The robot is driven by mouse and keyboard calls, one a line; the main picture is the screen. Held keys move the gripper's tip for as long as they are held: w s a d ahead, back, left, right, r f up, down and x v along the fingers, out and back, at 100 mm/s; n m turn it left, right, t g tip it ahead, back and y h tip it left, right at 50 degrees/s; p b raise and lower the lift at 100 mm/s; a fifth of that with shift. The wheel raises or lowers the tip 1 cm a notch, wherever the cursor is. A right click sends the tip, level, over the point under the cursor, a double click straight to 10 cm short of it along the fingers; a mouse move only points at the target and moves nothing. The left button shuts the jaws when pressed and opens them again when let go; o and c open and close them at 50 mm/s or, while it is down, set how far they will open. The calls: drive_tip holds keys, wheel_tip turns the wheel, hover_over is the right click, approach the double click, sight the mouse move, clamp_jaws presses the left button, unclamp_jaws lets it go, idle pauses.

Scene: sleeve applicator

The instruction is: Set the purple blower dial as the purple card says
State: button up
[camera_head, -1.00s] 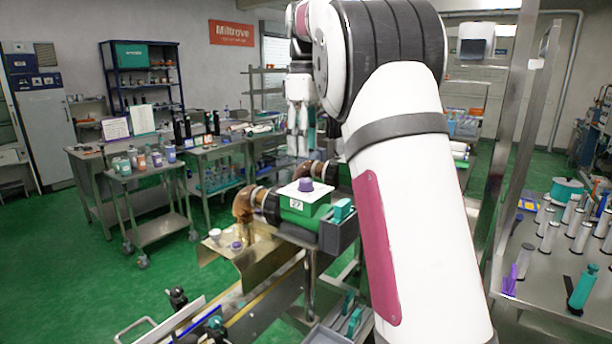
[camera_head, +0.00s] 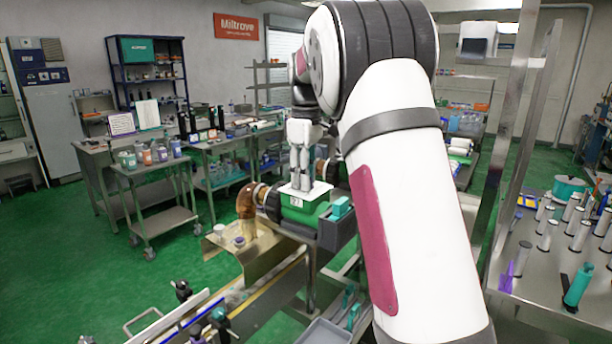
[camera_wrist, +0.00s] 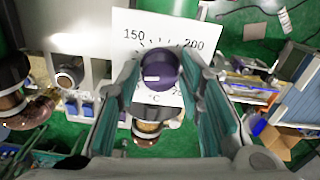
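The purple blower dial (camera_wrist: 159,70) sits on a white scale plate (camera_wrist: 126,27) in the wrist view, with 150 and 200 readable and a °C mark below. A short white mark on the dial points left. My gripper (camera_head: 301,184) is over the green blower unit (camera_head: 303,207) in the head view and hides the dial there. In the wrist view its teal-padded fingers stand either side of the dial, seemingly open, with the right fingertip very close to it.
Brown pipe (camera_head: 246,200) and a brass guard (camera_head: 236,248) lie left of the blower. A grey box with a teal block (camera_head: 341,207) is just right of it. A metal table (camera_head: 520,275) with several cylinders is at the right. Green floor is clear at left.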

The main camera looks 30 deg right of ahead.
clamp_jaws()
drive_tip(key=shift+m, duration=0.3)
drive_tip(key=m+b, duration=0.1)
drive_tip(key=m, duration=0.5)
drive_tip(key=shift+b, duration=0.4)
drive_tip(key=m, duration=0.3)
drive_tip(key=shift+m+b, duration=0.3)
drive_tip(key=shift+m, duration=1.9)
drive_tip(key=o, duration=0.6)
unclamp_jaws()
